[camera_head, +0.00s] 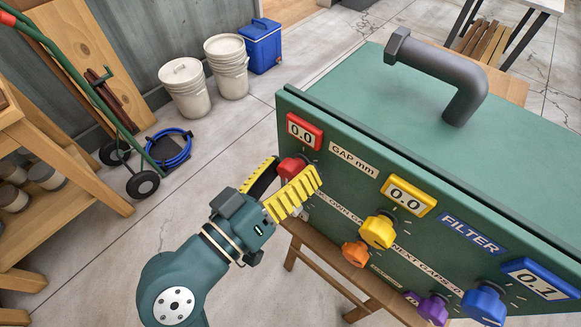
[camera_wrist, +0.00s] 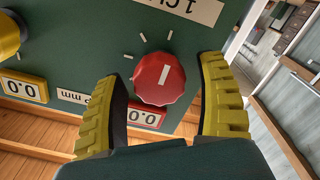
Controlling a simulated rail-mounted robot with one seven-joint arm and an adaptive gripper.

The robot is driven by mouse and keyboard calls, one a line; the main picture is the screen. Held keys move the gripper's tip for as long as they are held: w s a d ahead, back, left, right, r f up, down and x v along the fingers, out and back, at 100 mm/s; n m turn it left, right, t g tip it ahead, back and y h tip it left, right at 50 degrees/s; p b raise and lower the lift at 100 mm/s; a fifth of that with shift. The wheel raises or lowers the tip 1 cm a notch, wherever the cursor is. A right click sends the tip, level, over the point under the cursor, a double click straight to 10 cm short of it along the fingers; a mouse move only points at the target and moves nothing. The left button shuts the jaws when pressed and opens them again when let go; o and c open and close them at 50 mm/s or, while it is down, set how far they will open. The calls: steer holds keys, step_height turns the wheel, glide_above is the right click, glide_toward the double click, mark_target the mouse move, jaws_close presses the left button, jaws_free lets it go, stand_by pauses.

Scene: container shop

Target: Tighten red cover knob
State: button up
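The red knob (camera_head: 292,168) sits on the front panel of the green machine (camera_head: 420,160), just below the red display (camera_head: 304,131) reading 0.0. My gripper (camera_head: 282,188) is at this knob with its yellow ribbed fingers apart. In the wrist view the red knob (camera_wrist: 160,79), with a white pointer line, lies between the two fingertips of my gripper (camera_wrist: 158,85). Gaps show on both sides, so the fingers appear not to touch it. The red display is partly hidden behind the knob and gripper in the wrist view.
A yellow knob (camera_head: 378,231), orange knob (camera_head: 356,253), purple knob (camera_head: 433,308) and blue knob (camera_head: 484,304) stick out of the same panel to the right. A grey pipe (camera_head: 445,70) rises from the machine's top.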

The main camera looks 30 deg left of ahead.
steer(key=shift+f, duration=0.1)
stand_by(0.3)
steer(key=s+a, duration=0.2)
steer(key=s, duration=1)
steer(key=shift+a, duration=0.15)
